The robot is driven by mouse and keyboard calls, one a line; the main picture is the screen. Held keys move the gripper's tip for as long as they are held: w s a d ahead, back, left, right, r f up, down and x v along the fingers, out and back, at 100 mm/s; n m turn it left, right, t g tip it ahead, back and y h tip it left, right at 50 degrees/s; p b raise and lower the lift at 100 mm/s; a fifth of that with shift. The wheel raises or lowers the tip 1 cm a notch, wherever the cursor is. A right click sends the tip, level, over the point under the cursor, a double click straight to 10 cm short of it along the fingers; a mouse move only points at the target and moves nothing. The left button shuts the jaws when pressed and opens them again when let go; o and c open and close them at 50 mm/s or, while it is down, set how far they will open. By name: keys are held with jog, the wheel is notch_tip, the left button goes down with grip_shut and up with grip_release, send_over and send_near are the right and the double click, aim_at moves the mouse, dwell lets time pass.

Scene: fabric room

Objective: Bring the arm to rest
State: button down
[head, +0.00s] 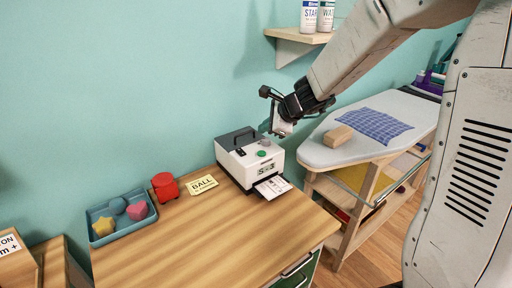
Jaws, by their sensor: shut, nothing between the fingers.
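My gripper (282,123) hangs at the end of my arm in the upper middle of the head view. It is shut and holds nothing. It is in the air above and a little right of the white machine, in front of the teal wall. My arm reaches in from the upper right. The fingertips are small in the picture and partly dark against the wrist.
A white machine (240,172) with a display stands on the wooden table (220,240). Left of it are a yellow card (202,185), a red container (165,187) and a blue tray (103,237) with coloured shapes. An ironing board (318,155) with a wooden block (338,136) stands right. A shelf (291,37) holds bottles.

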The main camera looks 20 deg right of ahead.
jog(key=s+a+r+n+g+y, duration=0.1)
jog(key=s+a+n+g, duration=0.15)
jog(key=s+n, duration=0.45)
jog(key=s+a+n+g, duration=0.25)
jog(key=s+n, duration=0.25)
jog(key=s, duration=0.4)
jog(key=s+d+r+n+h, duration=0.2)
jog(key=s+n, duration=0.1)
jog(key=s, duration=0.4)
jog(key=s+d+r+n+g+h, duration=0.1)
jog(key=s+d+r+n, duration=0.1)
jog(key=s, duration=0.5)
jog(key=s+d+r+n+h, duration=0.1)
jog(key=s+d+n+h, duration=0.1)
jog(key=s, duration=0.5)
jog(key=shift+d+r+n+g+h, duration=0.35)
jog(key=shift+d+n, duration=0.4)
jog(key=shift+n, duration=0.25)
